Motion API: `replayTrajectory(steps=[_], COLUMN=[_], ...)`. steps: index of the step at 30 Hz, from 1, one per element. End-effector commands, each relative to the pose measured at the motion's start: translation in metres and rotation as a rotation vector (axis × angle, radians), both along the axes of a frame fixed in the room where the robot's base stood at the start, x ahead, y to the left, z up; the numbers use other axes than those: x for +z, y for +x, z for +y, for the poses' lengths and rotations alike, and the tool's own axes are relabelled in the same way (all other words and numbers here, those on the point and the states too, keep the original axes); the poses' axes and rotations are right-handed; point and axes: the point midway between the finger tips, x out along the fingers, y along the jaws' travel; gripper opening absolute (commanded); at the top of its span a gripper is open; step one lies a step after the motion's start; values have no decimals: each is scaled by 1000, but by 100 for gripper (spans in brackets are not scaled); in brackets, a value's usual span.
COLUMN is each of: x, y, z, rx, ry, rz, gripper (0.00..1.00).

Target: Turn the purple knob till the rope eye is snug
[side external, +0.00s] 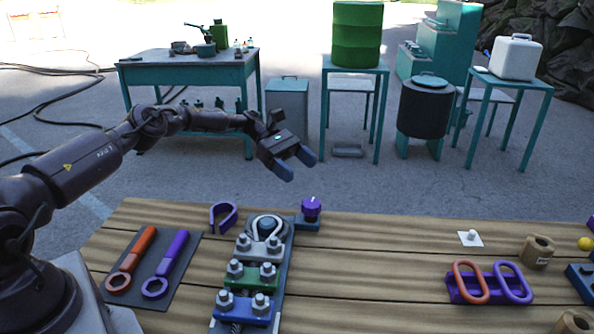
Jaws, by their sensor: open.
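The purple knob (312,207) stands upright on a small blue-grey bracket (308,223) at the back of the wooden bench, just right of the clamp rig. The rope eye (250,226) is a pale loop around a dark round post (267,225) at the rig's far end. How tight it sits around the post is too small to tell. My gripper (298,167) is open and empty, with blue fingertips pointing down and right. It hangs in the air above the knob and a little to its left, apart from it.
Silver, green and blue bolted clamps (253,274) run along the rig. Orange and purple wrenches (165,263) lie on a dark mat (190,280). Orange and purple links (489,283) stand at right. Bench (375,265) between is clear.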

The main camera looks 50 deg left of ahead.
Motion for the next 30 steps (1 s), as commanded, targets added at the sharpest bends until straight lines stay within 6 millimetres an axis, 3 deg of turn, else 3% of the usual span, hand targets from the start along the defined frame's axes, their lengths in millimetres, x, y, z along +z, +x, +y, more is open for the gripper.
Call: replayTrajectory(steps=[5, 7, 11, 12, 15, 17, 20, 24, 27, 30], x=[0, 7, 35, 38, 36, 33, 36, 45, 42, 33], y=[1, 5, 9, 5, -9, -18, -30, -40, -45, -44], z=[-3, -17, -74, -96, -137, -146, -139, -106, -79, -71], rx=[-5, -32, -187, -252, -406, -486, -610, -760, -846, -904], ry=[-1, 8, 133, 220, 513, 710, 1026, 1342, 1466, 1504], rz=[0, -10, -28, -24, -55, -107, -231, -420, -521, -596], gripper=[78, 78, 78, 78, 78, 78, 78, 78, 78, 78])
